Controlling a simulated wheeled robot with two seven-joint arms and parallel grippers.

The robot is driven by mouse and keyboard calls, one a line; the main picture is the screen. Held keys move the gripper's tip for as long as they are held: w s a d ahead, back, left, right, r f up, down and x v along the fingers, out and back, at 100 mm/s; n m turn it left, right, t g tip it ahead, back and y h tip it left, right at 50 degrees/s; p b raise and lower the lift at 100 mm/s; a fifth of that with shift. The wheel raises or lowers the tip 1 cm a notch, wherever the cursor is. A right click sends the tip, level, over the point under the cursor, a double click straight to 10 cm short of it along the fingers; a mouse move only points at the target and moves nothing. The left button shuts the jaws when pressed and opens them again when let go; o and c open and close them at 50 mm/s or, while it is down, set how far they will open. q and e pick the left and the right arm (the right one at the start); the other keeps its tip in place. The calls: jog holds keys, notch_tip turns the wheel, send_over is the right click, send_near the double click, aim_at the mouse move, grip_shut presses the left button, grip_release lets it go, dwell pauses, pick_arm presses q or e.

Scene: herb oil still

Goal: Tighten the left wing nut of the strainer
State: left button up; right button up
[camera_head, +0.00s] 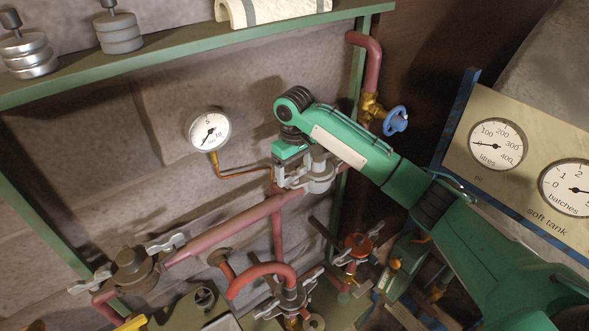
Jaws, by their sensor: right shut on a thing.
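A grey metal fitting with clamp parts (319,182), which looks like the strainer, sits on the red pipe right of the round dial gauge. My right gripper (281,176) reaches it from above, at the end of my green arm. The gripper is shut on a small part at the fitting's left side, which looks like the left wing nut. The jaws hide most of that part, so I cannot tell its angle. My left gripper is not in view.
The dial gauge (209,131) and its thin copper tube stand just left. A blue valve wheel (396,120) is at upper right. Other fittings with wing nuts (134,268) (291,298) lie below. A green shelf (190,50) with weights (119,32) runs above. A gauge panel (515,165) stands right.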

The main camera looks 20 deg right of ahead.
jog(key=shift+r+m, duration=0.15)
jog(key=shift+m, duration=0.45)
jog(key=shift+w, duration=0.1)
jog(key=o, duration=0.8)
jog(key=shift+o, duration=0.9)
